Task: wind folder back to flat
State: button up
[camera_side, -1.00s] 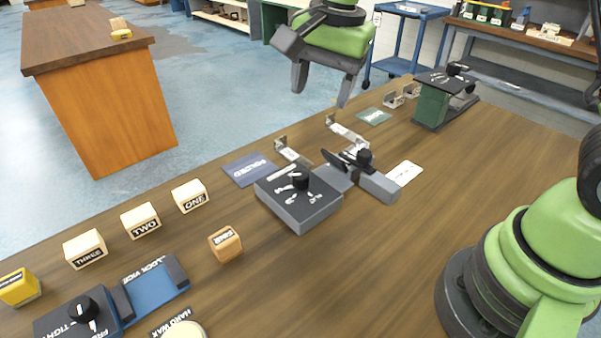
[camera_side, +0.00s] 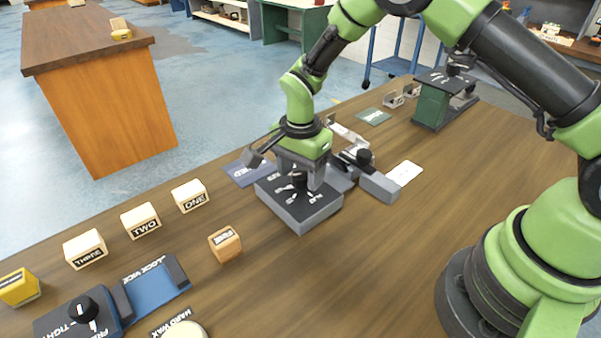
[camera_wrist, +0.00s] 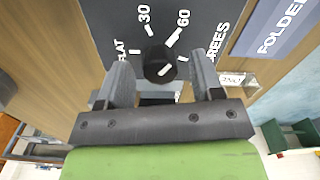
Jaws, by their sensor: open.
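The folder's dial box (camera_side: 300,212) is a grey block with a dark top on the bench. Its round black knob (camera_wrist: 158,62) shows in the wrist view, ringed by white ticks and the words FLAT, 30, 60 and DEGREES. A short white mark shows on the knob; I cannot tell surely which label it points to. My gripper (camera_side: 300,182) is low over the box, pointing down. In the wrist view its open fingers (camera_wrist: 160,76) stand either side of the knob, with gaps visible. The folder's grey bar (camera_side: 379,187) and dark leaf extend right of the box, partly hidden by my gripper.
A blue FOLDER card (camera_wrist: 275,28) lies beside the box. An orange-brown block (camera_side: 225,244) stands nearer. A blue vice (camera_side: 155,290) is front left. The right bench is mostly clear.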

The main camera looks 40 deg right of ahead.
jog(key=shift+f, duration=0.4)
jog(key=c, duration=0.9)
